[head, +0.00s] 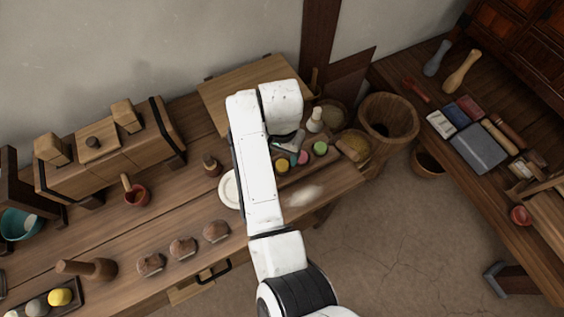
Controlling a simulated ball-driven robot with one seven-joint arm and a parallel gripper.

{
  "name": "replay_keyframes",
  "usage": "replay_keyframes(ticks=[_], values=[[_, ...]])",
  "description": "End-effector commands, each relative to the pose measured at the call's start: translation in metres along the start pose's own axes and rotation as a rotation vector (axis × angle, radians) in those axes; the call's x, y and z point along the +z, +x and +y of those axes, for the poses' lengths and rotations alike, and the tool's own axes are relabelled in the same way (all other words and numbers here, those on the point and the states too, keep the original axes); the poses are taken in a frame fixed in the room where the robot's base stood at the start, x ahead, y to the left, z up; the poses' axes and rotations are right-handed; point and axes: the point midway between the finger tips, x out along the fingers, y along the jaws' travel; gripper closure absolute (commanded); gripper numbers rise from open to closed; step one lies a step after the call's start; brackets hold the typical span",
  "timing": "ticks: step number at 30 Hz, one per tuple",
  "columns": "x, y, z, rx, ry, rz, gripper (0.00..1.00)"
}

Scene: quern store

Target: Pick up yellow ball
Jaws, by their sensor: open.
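A yellow ball (60,297) lies in a small dark tray (78,285) at the lower left corner of the head view, beside paler, greyish balls. My gripper (294,150) is far from it, at the right end of the long table, above a group of small coloured round items. The gripper is open; it is small and partly hidden by my arm, and I see nothing held. A smaller yellow round item (282,166) lies just below the gripper, near a pink one (303,157) and a green one (320,148).
A basket (388,118) and a side bench (450,110) are at right.

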Motion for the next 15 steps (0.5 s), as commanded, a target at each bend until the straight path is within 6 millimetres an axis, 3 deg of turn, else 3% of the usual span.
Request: replay_keyframes(ticks=[6, 15], values=[[0.001, 0.031, 0.003, 0.002, -0.001, -0.002, 0.35], [0.001, 0.040, 0.003, 0.000, 0.000, 0.000, 0.35]])
